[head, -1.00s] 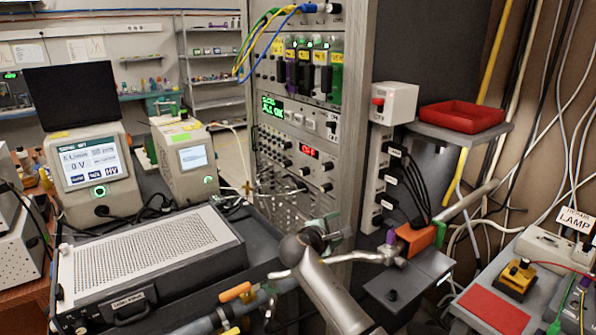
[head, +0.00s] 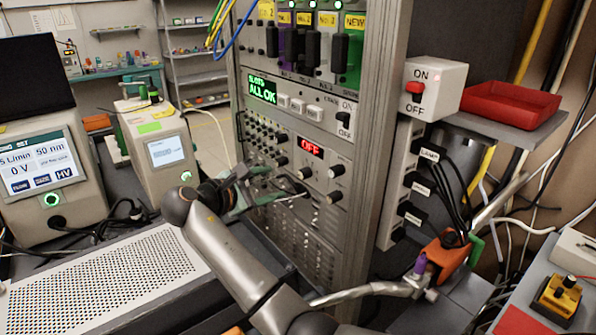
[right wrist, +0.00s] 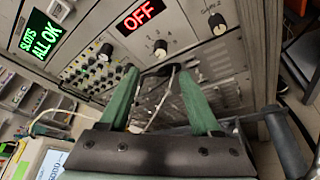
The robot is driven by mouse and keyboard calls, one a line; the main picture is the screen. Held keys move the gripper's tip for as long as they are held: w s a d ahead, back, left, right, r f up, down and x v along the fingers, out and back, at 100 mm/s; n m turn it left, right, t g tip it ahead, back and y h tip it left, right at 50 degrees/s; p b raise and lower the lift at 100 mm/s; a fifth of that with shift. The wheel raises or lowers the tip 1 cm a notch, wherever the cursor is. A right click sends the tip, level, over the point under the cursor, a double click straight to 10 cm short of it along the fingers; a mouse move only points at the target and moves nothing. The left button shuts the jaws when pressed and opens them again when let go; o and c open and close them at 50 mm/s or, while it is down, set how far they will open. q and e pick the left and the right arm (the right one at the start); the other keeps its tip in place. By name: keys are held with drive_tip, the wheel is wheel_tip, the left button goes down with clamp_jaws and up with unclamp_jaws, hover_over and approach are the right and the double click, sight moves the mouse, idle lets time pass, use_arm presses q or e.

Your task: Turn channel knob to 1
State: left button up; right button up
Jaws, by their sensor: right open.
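The rack panel (head: 322,226) has a red "OFF" display (head: 310,147). A black round knob (head: 304,173) sits below the display; in the right wrist view the knob (right wrist: 160,48) has small numerals around it. I cannot read a channel label or tell which numeral it points to. My right gripper (head: 281,184) is in front of the panel, just left of and below this knob. In the right wrist view its two green fingers are open and empty, and the knob is ahead, between the fingertips in the picture. My left gripper is not in view.
Two more knobs (head: 337,170) sit at the right of the panel, and small knobs (head: 262,135) cluster at its left. A green "ALL OK" display (head: 262,88) is above. A perforated grey box (head: 100,280) lies below left. An ON/OFF switch box (head: 433,85) stands right.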

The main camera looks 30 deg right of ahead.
sight(301, 175)
drive_tip(key=x, duration=1.1)
drive_tip(key=shift+w+d+f+p, duration=0.1)
drive_tip(key=shift+d+f+p, duration=0.1)
drive_tip(key=shift+d+p, duration=0.2)
clamp_jaws()
